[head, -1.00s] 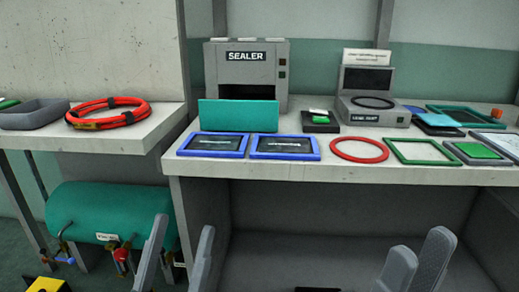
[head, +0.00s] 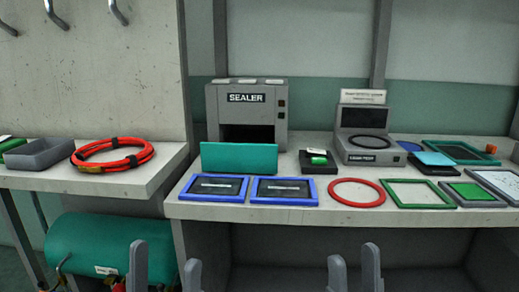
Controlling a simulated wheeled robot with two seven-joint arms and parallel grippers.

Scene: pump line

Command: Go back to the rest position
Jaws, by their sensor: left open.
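My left gripper (head: 165,265) is at the bottom edge of the head view, left of centre. Its two grey fingers point up and stand apart, with nothing between them. My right gripper (head: 354,265) is at the bottom, right of centre. Its two fingers also stand apart with a narrower gap and nothing seen between them. Both are in front of the workbench (head: 330,214), below its top edge in the picture, and apart from each other. The rest of both arms is out of view.
On the bench stand a grey sealer (head: 246,115), a teal block (head: 239,158), two blue frames (head: 284,191), a red ring (head: 357,193) and a grey tester (head: 366,140). A red hose coil (head: 112,156) lies on the left shelf, above a teal tank (head: 95,243).

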